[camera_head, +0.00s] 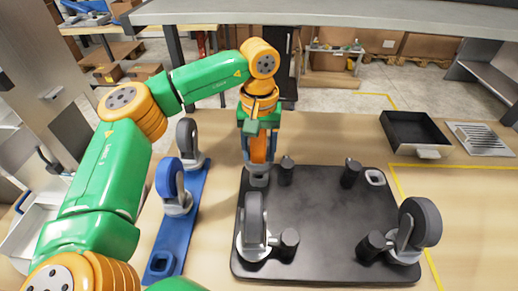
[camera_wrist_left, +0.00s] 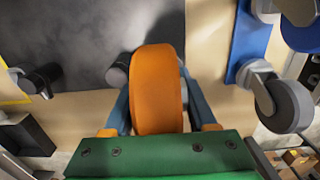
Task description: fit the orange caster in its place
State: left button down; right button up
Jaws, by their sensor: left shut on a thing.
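The orange caster (camera_head: 258,148) is upright between the fingers of my left gripper (camera_head: 260,160), which is shut on its wheel. Its grey foot (camera_head: 258,177) is at the back left corner of the black plate (camera_head: 325,220); I cannot tell whether it is seated or just above. In the left wrist view the orange wheel (camera_wrist_left: 157,90) fills the middle between the fingers and hides its foot and the place under it. The plate's back right corner has an empty pocket (camera_head: 375,177). My right gripper is not in view.
Grey-wheeled casters stand at the plate's front left (camera_head: 253,228) and front right (camera_head: 418,224). Several dark posts (camera_head: 351,173) rise from the plate. A blue rack (camera_head: 172,235) at left holds grey and blue casters. A black tray (camera_head: 415,133) lies back right.

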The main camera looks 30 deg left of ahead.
aim_at(259, 140)
pick_arm(q)
jog(key=shift+f+b, duration=1.35)
jog(key=shift+f, duration=0.5)
jog(key=shift+c, duration=0.6)
grip_release()
jog(key=shift+s, duration=0.1)
notch_tip(259, 140, up, 7)
jog(key=shift+r+b, duration=0.1)
jog(key=shift+b, duration=0.2)
